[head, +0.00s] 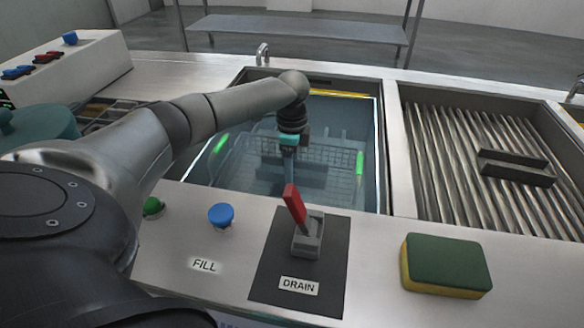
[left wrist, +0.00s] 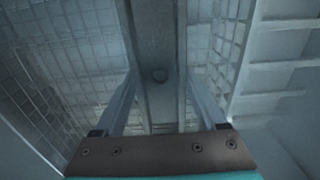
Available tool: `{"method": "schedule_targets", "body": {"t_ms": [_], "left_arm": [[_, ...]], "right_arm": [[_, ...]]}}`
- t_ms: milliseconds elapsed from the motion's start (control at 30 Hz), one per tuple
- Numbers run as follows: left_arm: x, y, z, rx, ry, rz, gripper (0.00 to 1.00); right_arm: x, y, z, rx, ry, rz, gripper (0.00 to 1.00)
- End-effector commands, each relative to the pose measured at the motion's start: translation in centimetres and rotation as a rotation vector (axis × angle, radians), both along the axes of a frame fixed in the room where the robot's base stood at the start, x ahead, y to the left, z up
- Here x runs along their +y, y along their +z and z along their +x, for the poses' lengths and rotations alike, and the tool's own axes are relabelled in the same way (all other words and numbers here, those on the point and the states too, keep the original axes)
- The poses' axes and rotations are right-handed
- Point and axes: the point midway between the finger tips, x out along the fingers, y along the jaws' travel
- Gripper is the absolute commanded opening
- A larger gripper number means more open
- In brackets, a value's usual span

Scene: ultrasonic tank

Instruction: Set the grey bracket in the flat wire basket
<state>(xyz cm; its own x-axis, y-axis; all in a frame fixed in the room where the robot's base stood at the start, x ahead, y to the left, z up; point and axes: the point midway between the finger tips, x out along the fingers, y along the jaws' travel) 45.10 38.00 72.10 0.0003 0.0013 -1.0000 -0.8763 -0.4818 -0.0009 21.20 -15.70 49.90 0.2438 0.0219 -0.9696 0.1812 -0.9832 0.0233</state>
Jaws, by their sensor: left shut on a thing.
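The flat wire basket (head: 335,158), with green grips at its left and right ends, sits down in the tank. My left arm reaches into the tank, and my left gripper (head: 289,168) is over the basket. Basket mesh (left wrist: 60,75) shows on both sides of the bracket. In the head view the bracket (head: 270,174) is a faint, bluish shape. I cannot tell whether it touches the basket floor. My right gripper is not in view.
A second, dark bracket (head: 516,168) lies on the ribbed drainboard (head: 455,160) at right. In front of the tank are a red-handled drain lever (head: 295,205), a blue button (head: 221,214), a green button (head: 153,206) and a sponge (head: 446,265). A tap (head: 262,52) stands behind.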

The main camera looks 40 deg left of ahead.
Motion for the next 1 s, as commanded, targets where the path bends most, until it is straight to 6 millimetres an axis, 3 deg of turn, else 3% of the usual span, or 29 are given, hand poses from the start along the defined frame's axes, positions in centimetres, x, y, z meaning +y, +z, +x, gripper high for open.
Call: {"method": "schedule_targets", "body": {"t_ms": [300,333,533,800,1000], "left_arm": [[0.0,-0.1,0.1,-0.002,0.000,-0.001,0.00],[0.0,-0.2,0.0,0.001,0.000,0.000,0.75],[0.0,-0.2,0.0,0.000,0.000,0.000,0.97],[0.0,-0.1,0.0,-0.001,0.000,0.000,1.00],[0.0,1.0,0.0,-0.001,0.000,0.000,1.00]], "right_arm": [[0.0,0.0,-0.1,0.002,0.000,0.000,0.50],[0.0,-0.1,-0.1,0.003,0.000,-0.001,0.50],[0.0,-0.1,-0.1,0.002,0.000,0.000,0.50],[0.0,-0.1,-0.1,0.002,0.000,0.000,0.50],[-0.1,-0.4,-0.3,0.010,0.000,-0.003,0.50]]}}
